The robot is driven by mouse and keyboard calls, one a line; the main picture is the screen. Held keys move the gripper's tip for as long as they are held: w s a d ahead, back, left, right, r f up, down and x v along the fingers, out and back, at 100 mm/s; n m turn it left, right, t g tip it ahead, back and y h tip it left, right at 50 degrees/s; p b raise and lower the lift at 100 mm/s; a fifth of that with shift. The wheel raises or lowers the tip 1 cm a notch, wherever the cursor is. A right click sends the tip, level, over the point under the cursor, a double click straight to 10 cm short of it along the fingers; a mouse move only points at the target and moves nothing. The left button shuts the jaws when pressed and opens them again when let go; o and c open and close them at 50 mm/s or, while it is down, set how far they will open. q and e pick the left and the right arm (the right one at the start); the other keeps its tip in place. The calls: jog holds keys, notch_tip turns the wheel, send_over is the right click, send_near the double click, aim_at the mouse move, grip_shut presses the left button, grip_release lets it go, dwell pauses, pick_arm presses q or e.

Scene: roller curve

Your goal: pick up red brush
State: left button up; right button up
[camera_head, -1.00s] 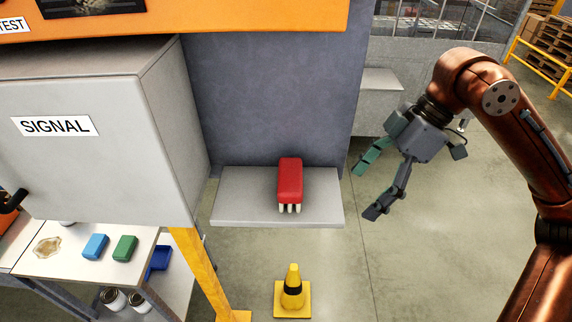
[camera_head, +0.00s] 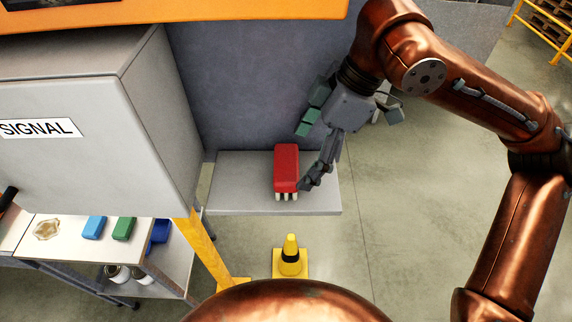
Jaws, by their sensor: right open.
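The red brush (camera_head: 286,165) lies on a small grey shelf (camera_head: 236,194), its pale bristles showing at the near end. My right gripper (camera_head: 305,158) is open. Its grey finger reaches down beside the right edge of the brush, and its green-padded finger is above and behind the brush. I cannot tell whether the grey finger touches the brush. The left gripper is not in view.
A grey cabinet marked SIGNAL (camera_head: 75,150) stands left of the shelf. A yellow cone (camera_head: 290,257) is on the floor below. A blue block (camera_head: 94,227) and a green block (camera_head: 123,228) lie on a low table at left.

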aim_at(291, 162)
jog(key=shift+s+a+p, duration=0.1)
jog(key=shift+a+p, duration=0.25)
jog(key=shift+a, duration=0.35)
jog(key=x, duration=0.4)
jog(key=shift+a+p, duration=0.15)
jog(key=shift+p, duration=0.25)
jog(key=shift+a+f, duration=0.1)
jog(key=shift+f, duration=0.4)
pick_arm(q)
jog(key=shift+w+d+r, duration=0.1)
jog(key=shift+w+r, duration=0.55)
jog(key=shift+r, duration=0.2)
pick_arm(e)
jog(key=c, duration=1)
